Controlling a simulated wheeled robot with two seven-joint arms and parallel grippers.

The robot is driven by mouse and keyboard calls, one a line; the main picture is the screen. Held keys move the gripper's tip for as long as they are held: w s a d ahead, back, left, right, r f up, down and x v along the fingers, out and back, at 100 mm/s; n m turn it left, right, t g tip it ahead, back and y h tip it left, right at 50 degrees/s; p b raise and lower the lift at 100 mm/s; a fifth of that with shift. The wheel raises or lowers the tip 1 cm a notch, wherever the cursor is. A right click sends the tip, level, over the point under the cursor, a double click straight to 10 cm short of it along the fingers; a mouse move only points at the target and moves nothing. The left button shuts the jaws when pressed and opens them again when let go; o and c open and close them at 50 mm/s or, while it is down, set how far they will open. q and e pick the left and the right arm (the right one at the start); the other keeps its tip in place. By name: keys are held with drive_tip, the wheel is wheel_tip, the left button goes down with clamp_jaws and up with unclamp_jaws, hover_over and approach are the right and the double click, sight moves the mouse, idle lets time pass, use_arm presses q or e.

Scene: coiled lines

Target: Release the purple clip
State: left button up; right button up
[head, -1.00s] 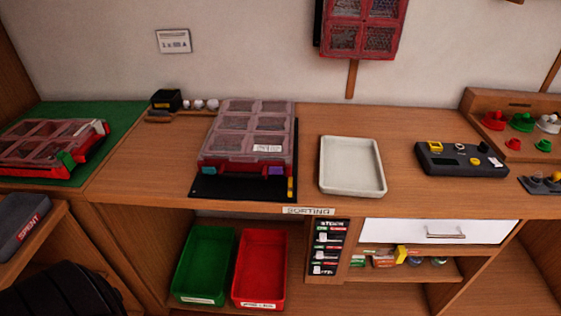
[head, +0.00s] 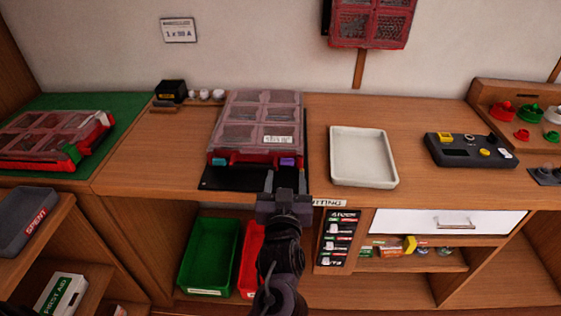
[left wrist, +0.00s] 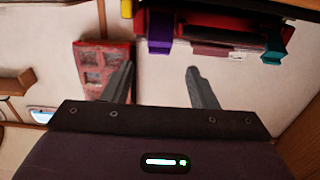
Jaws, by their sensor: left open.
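The purple clip (head: 289,162) is on the front edge of the clear-lidded red case (head: 232,157), to the right of the teal clip (head: 219,161). My left gripper (head: 286,182) is open and empty just in front of the purple clip, apart from it. In the left wrist view the purple clip (left wrist: 159,32) is above the gap between the open fingertips (left wrist: 160,69), and the teal clip (left wrist: 273,46) is at the upper right. The case lid looks closed. My right gripper is not in view.
The case lies on a black mat (head: 235,181) on the wooden bench. A white tray (head: 362,183) stands to the right, with a dark device (head: 470,150) beyond it. Another red case (head: 50,140) lies on the green mat at left. Green and red bins (head: 208,255) stand below.

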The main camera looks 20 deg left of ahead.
sight(287, 160)
use_arm(q)
drive_tip(key=x, duration=0.6)
drive_tip(key=shift+w+f+p, duration=0.1)
drive_tip(key=shift+w+p, duration=0.15)
drive_tip(key=shift+p, duration=0.1)
drive_tip(key=shift+c, duration=0.2)
